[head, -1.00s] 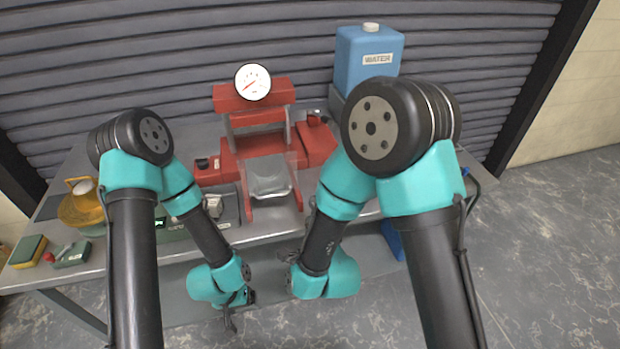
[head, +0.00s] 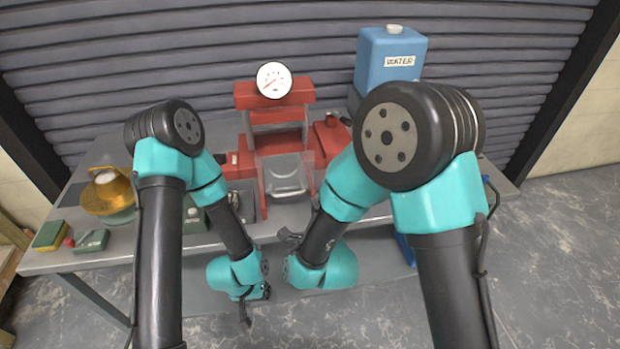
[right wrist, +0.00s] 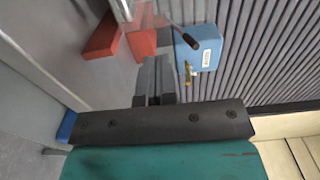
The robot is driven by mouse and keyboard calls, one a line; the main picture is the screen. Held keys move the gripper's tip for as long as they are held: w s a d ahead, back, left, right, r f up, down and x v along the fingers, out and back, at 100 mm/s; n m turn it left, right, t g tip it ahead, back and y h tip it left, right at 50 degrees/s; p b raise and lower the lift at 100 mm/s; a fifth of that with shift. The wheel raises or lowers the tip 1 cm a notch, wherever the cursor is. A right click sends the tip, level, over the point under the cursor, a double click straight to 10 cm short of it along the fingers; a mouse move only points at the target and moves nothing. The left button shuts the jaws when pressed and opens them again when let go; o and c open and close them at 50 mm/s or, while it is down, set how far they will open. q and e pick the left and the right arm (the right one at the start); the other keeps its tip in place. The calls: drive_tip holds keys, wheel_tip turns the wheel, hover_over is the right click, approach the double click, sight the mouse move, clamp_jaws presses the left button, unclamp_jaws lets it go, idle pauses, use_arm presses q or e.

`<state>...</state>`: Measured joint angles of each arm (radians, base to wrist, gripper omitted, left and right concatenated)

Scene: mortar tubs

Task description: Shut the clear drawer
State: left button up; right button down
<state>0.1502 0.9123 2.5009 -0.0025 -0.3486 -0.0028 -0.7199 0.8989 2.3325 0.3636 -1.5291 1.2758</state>
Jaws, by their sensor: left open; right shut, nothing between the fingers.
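The clear drawer (head: 264,187) is a see-through box-like part at the front of the red press (head: 275,95). A grey piece with a handle-like bar (head: 286,186) shows in its middle. How far it stands out is hard to tell. My left gripper (head: 255,303) is open and empty, low in front of the bench and apart from the drawer. My right gripper (head: 290,237) is shut and empty below the drawer, near the bench's front edge, partly hidden by its own arm. Its closed fingers also show in the right wrist view (right wrist: 155,82).
A blue water container (head: 388,65) stands at the back right; it also shows in the right wrist view (right wrist: 199,47). A brass-coloured pot (head: 107,190), a sponge (head: 51,235) and a small green block (head: 92,240) sit on the bench's left. A shutter wall closes the back.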

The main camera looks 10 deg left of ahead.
sight(308, 172)
drive_tip(key=x, duration=1)
drive_tip(key=shift+w, duration=0.25)
drive_tip(key=shift+a, duration=0.1)
